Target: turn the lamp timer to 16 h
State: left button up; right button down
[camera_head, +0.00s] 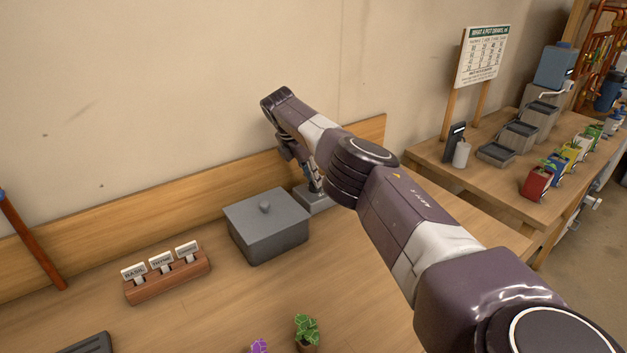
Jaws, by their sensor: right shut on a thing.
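My right gripper (313,182) reaches down behind the grey lidded box, its fingers at the top of a small grey block (318,201) on the table. This block looks like the lamp timer. The gripper is shut on the part at its top, which I take to be the timer's dial. The fingers and my own arm hide most of it, so no hour marks or pointer can be read. My left gripper is not in view.
The grey lidded box (268,226) stands close to the left of the block. A wooden holder with label cards (167,276) and small plants (306,331) are nearer. A wooden backboard (150,236) runs behind. A second table (476,185) holds pots and trays at right.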

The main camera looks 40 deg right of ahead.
jog(key=shift+r, duration=0.1)
dwell(0.5)
jog(key=c, duration=2)
grip_release()
jog(key=shift+o, duration=0.2)
jog(key=v, duration=1.2)
